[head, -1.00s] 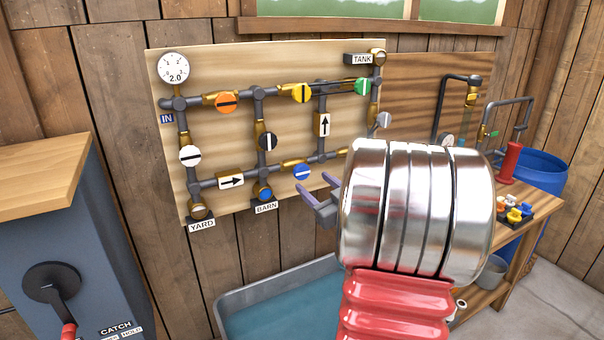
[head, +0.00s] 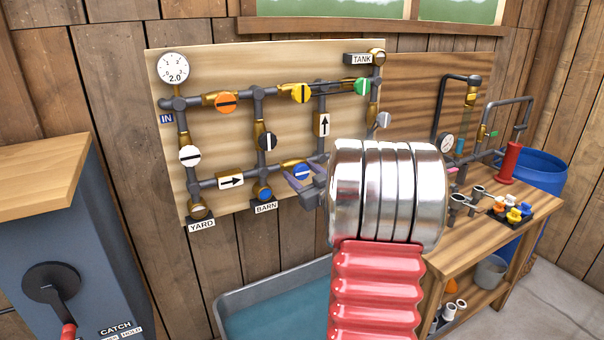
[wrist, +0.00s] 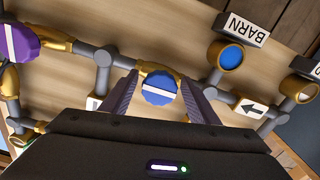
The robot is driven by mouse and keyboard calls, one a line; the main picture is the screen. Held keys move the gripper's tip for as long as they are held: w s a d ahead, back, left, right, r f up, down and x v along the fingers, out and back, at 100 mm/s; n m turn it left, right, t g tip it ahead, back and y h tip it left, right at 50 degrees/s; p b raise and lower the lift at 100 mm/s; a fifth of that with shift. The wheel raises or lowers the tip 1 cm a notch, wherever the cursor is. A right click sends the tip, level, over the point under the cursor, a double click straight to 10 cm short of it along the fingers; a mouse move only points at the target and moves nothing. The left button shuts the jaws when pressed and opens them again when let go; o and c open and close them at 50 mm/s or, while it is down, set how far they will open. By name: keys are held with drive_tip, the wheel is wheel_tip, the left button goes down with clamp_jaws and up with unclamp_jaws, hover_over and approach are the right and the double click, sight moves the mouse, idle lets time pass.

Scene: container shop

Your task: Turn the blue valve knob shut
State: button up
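The blue valve knob (head: 303,171) with a white bar sits on a brass valve in the lower pipe run of the wall panel. In the wrist view the blue knob (wrist: 158,88) lies between my two fingers, its white bar roughly along the pipe. My gripper (wrist: 158,98) is open, with gaps showing on both sides of the knob. In the head view my gripper (head: 300,180) is right in front of the knob and partly covers it. I cannot tell how deep the fingers reach around it.
Near the blue knob are a black knob (head: 267,142), an open pipe end (head: 265,193) marked BARN and an arrow plate (head: 231,181). A purple knob (wrist: 18,42) shows in the wrist view. A water trough (head: 235,300) stands below, a workbench (head: 500,230) to the right.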

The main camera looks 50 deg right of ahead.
drive_tip(key=c, duration=0.9)
drive_tip(key=shift+d, duration=0.1)
drive_tip(key=shift+c, duration=0.3)
